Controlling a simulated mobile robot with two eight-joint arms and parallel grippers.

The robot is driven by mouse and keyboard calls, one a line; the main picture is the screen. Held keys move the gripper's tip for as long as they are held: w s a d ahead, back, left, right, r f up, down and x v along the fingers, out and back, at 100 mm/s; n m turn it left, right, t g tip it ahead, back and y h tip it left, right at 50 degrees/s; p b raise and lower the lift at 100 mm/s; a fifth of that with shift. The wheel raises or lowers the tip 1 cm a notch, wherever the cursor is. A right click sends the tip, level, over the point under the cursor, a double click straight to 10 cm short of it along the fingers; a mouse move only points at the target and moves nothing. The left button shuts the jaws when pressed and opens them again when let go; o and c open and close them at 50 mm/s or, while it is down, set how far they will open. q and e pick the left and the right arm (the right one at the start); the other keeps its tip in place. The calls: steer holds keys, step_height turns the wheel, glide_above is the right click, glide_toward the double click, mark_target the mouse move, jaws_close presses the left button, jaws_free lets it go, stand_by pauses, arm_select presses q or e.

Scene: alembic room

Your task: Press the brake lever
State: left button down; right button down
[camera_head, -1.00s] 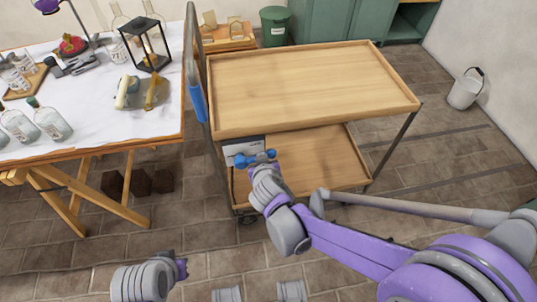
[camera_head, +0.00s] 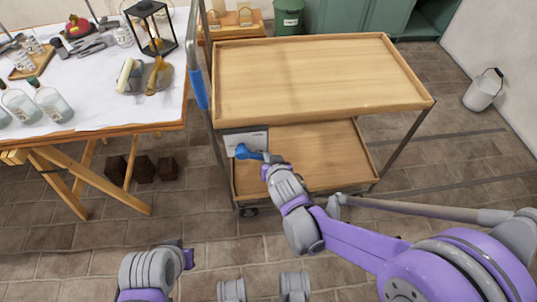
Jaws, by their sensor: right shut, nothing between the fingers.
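The wooden trolley (camera_head: 315,85) stands in the middle of the view. A blue brake lever (camera_head: 246,152) is at the left end of its lower shelf, in front of a grey panel with a white label (camera_head: 246,140). My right gripper (camera_head: 270,160) is shut and empty, at the right end of the blue lever. The fingertips overlap the lever in the picture, and I cannot tell whether they touch it. My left gripper (camera_head: 188,256) is low at the bottom left, away from the trolley; its fingers are too small to read.
A table with a white top (camera_head: 95,95) holding bottles and a lantern (camera_head: 150,28) stands left of the trolley. The trolley's blue handle grip (camera_head: 198,90) rises at its left side. A white bucket (camera_head: 483,90) is by the right wall. The floor in front is clear.

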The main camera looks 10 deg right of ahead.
arm_select(q)
steer(key=shift+f, duration=0.1)
arm_select(e)
steer(key=shift+f, duration=0.45)
